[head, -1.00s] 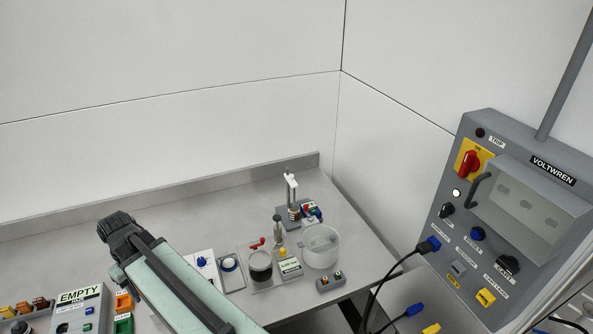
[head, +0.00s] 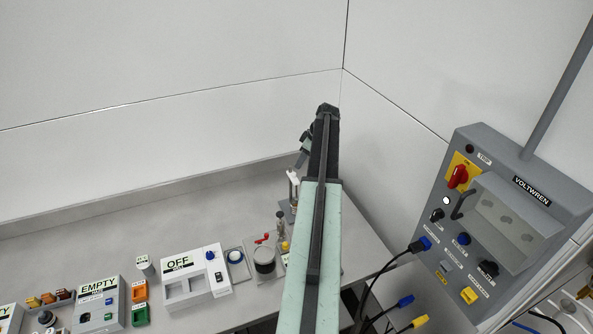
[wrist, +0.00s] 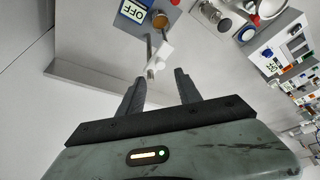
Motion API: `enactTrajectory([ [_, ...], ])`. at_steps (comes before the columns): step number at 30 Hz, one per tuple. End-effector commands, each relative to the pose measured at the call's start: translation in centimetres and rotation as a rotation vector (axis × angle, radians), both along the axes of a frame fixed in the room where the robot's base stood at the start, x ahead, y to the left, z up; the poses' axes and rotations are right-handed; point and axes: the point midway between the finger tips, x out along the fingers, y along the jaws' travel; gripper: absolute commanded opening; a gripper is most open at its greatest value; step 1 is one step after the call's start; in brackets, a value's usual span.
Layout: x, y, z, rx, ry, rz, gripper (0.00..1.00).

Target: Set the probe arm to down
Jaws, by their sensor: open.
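The probe stand (head: 293,186) is at the back right of the bench in the head view, mostly hidden behind my arm. In the wrist view, its white probe arm (wrist: 158,57) and grey post show just beyond my fingertips, near the gap between them. A blue base with a white "OFF" label (wrist: 132,12) and a brown-topped cup (wrist: 160,19) are beside the post. My gripper (wrist: 158,77) is open and empty, its two dark fingers apart. I see no clear contact with the probe arm. Whether the probe arm is up or down is hard to tell from here.
A jar with a red-handled valve (head: 264,260) stands left of my arm. An "OFF" box (head: 180,283) and an "EMPTY" box (head: 98,300) are further left. The grey VOLTWREN panel (head: 480,215) with cables is at right. Bench behind the boxes is clear.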

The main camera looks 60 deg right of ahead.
Motion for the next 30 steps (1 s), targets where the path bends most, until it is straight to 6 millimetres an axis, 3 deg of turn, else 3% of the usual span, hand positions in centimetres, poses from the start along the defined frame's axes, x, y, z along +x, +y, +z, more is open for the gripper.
enactTrajectory([
  [12, 2.5, 0.4, -6.8, 0.001, 0.001, -0.001, 0.41],
  [21, 2.7, 0.4, -6.8, 0.001, 0.001, -0.002, 0.41],
  [26, 2.7, 0.4, -6.8, 0.001, 0.001, -0.002, 0.00],
  [30, 2.7, 0.4, -6.8, 0.001, 0.001, -0.002, 0.00],
])
